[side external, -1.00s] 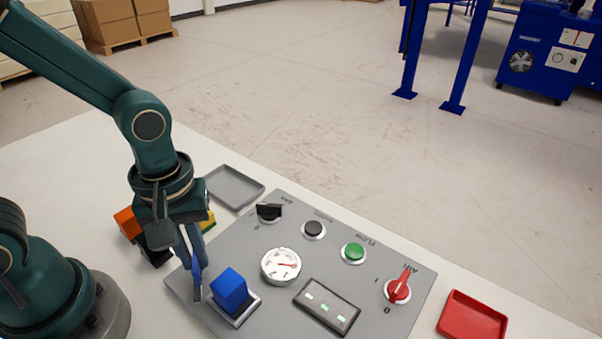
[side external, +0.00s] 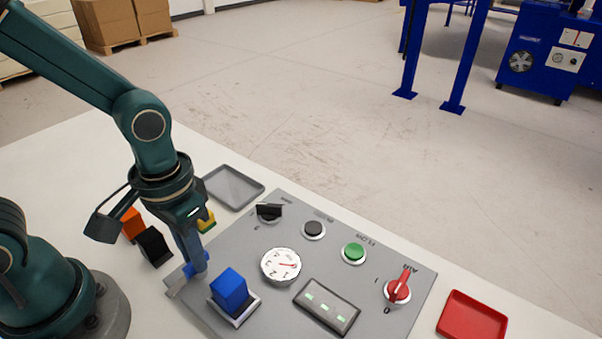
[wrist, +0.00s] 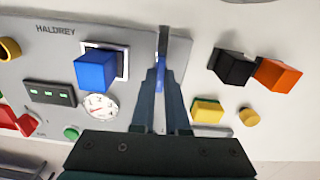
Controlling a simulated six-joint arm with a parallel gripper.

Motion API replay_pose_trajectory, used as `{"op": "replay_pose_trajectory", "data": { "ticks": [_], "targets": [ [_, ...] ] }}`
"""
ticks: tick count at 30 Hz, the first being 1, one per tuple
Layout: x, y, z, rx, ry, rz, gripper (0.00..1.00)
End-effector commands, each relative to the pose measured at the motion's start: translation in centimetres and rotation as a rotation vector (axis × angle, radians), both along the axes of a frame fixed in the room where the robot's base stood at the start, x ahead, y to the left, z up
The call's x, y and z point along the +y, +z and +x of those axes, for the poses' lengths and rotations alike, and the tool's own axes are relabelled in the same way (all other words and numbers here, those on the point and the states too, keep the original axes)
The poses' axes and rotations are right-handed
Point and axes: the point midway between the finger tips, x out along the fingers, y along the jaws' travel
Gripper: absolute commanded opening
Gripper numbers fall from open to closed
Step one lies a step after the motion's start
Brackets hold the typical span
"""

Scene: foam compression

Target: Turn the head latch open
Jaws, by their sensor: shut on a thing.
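The head latch looks like a narrow grey bar with a blue part at the grey panel's edge, beside the blue block. In the wrist view the latch (wrist: 163,42) runs up between my fingertips. In the side view its grey end (side external: 177,286) shows below my fingers, and the rest is largely hidden. My gripper (side external: 196,268) points down at the panel's near left corner, shut on the latch. In the wrist view my gripper (wrist: 161,75) has its fingers close together around the bar. The blue block (side external: 229,290) sits on a square plate to the right of my gripper.
The panel (side external: 240,245) carries a gauge (side external: 281,265), a black knob (side external: 268,211), a green button (side external: 353,253) and a red knob (side external: 398,289). Black (side external: 154,246) and orange (side external: 131,224) blocks stand left of my gripper. Grey (side external: 233,187) and red (side external: 473,316) trays lie beside the panel.

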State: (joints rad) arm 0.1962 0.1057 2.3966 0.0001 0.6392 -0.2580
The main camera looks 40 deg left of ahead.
Motion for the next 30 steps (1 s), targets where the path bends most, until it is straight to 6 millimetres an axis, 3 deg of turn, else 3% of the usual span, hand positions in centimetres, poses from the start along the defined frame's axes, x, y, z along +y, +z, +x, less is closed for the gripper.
{"op": "replay_pose_trajectory", "data": {
  "ticks": [21,24,30],
  "targets": [
    [-0.01,0.05,-0.02,0.001,-0.079,0.0,0.0],
    [-0.01,0.04,-0.01,0.0,-0.079,0.0,0.42],
    [-0.01,0.02,-0.01,0.0,-0.078,0.0,0.42]
  ]
}}
